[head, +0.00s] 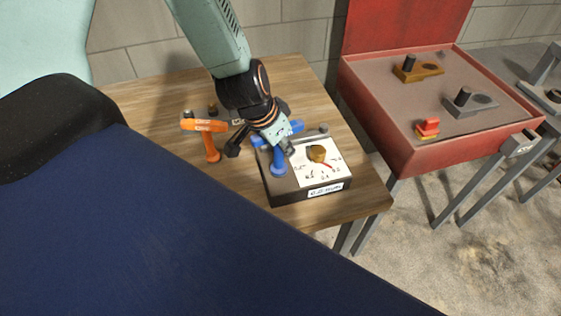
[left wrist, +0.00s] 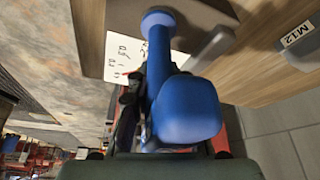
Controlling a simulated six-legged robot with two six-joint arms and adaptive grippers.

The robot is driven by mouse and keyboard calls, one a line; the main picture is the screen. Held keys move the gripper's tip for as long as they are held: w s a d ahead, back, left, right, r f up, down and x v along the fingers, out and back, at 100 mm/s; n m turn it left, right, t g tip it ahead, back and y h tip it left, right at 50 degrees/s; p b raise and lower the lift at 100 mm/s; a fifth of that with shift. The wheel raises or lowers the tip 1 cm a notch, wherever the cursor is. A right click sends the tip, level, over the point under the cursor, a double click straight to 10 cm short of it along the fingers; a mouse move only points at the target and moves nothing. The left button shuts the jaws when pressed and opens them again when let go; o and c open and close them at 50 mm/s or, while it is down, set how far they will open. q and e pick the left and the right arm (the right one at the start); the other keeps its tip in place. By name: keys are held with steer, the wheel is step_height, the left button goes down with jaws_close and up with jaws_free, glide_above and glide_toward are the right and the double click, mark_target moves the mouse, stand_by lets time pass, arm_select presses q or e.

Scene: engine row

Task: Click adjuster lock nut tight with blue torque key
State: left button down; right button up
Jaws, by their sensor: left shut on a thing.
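The blue torque key (head: 279,160) stands upright on the dark top of a tester box (head: 285,197), left of its white dial card (head: 303,176). My left gripper (head: 272,138) is shut on the key's blue T-handle from above. In the left wrist view the blue key (left wrist: 160,60) runs away from the gripper (left wrist: 150,125), with its round foot at the box. Whether the foot sits in a socket is hidden. The adjuster lock nut cannot be made out for certain. My right gripper is not in view.
An orange T-handled key (head: 210,145) stands on the wooden table (head: 365,195) left of the tester. A red tray (head: 400,150) at right holds a brass bracket (head: 418,71), a grey bracket (head: 470,103) and a red-and-yellow part (head: 428,128). A gap separates table and tray.

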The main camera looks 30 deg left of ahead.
arm_select(q)
steer(key=shift+s, duration=0.1)
steer(key=shift+r+p, duration=0.35)
steer(key=shift+r, duration=0.05)
steer(key=shift+w+r+p, duration=0.2)
steer(key=shift+r+p, duration=0.75)
steer(key=shift+p, duration=0.15)
steer(key=shift+a+r+p, duration=0.1)
steer(key=shift+r+p, duration=0.3)
steer(key=shift+r, duration=0.3)
steer(key=shift+s+r+p, duration=0.15)
steer(key=shift+r+p, duration=0.25)
steer(key=shift+r, duration=0.35)
steer(key=shift+f, duration=0.1)
